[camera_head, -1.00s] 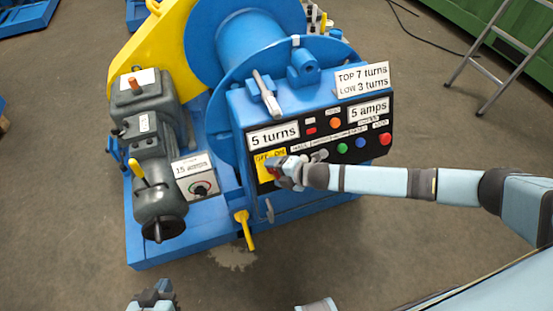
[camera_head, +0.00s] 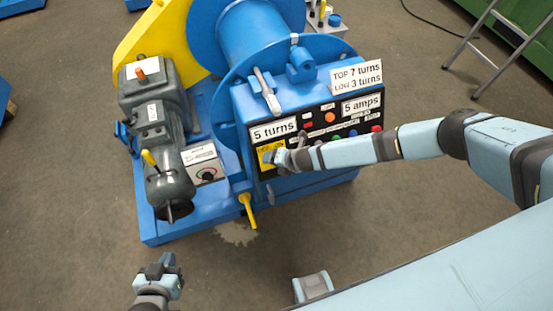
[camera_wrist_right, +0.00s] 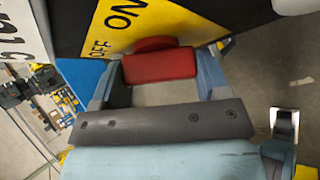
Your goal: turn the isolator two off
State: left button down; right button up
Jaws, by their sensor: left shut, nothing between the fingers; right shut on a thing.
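The isolator is a red handle (camera_wrist_right: 160,66) on a yellow plate (camera_wrist_right: 118,25) marked OFF and ON, seen close in the right wrist view. In the head view the yellow plate (camera_head: 265,160) sits at the lower left of the black panel, and my gripper hides the handle. My right gripper (camera_wrist_right: 158,80) is shut on the red handle, one finger on each side. I cannot tell for sure which mark the handle points to, and no number two is readable. My left gripper (camera_head: 170,262) is shut and empty, low in the head view, away from the machine.
The black panel (camera_head: 345,113) carries several coloured buttons right of the isolator, under my right arm. A yellow lever (camera_head: 247,210) sticks out below. A grey motor (camera_head: 160,130) and a small dial box (camera_head: 203,163) stand left. The floor in front is clear.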

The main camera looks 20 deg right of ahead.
jog(key=shift+s, duration=0.1)
jog(key=o, duration=0.9)
jog(key=shift+o, duration=0.2)
jog(key=v, duration=1.3)
jog(key=shift+d+r+p, duration=0.15)
jog(key=shift+r+p, duration=0.15)
jog(key=shift+p, duration=0.15)
jog(key=shift+s, duration=0.1)
